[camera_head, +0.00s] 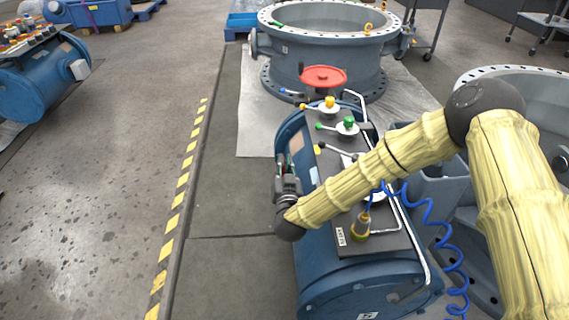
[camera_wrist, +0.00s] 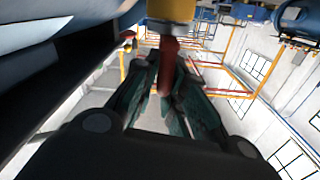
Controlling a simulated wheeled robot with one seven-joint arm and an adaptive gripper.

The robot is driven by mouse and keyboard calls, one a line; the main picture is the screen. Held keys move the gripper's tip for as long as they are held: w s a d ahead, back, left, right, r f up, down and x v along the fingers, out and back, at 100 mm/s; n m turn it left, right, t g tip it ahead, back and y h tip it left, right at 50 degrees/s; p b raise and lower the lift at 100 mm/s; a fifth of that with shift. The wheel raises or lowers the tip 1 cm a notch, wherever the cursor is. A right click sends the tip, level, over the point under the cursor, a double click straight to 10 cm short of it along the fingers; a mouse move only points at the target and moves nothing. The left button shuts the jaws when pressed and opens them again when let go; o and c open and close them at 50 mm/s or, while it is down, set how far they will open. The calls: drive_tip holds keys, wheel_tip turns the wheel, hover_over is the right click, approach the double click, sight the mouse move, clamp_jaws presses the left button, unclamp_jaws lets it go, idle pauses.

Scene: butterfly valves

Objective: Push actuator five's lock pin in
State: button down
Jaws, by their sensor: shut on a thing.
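Actuator five is the blue cylinder (camera_head: 350,285) in front of me, with a dark top panel and a label at its near end that looks like a 5. My gripper (camera_head: 284,160) is at its left side in the head view, low beside the body, with its fingers pointing away. In the wrist view my dark green fingers (camera_wrist: 165,95) are closed around a red rod (camera_wrist: 169,52), apparently the lock pin. The rod comes out of a yellow-orange collar (camera_wrist: 171,10) at the top of the picture. The head view does not show the pin clearly, so its depth cannot be told.
The panel carries a red handwheel (camera_head: 323,76), a yellow-knobbed lever (camera_head: 330,102) and a green-knobbed lever (camera_head: 348,122). A pale rail (camera_head: 415,245) runs along its right side. A blue coiled cable (camera_head: 430,215) hangs there. A large flanged valve body (camera_head: 325,50) stands behind.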

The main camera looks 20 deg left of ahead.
drive_tip(key=c, duration=1.5)
unclamp_jaws()
drive_tip(key=shift+s+a+f, duration=0.3)
drive_tip(key=shift+s, duration=0.05)
drive_tip(key=shift+w+d+r, duration=0.1)
drive_tip(key=shift+w+d, duration=0.05)
drive_tip(key=shift+d, duration=0.05)
drive_tip(key=v, duration=1.2)
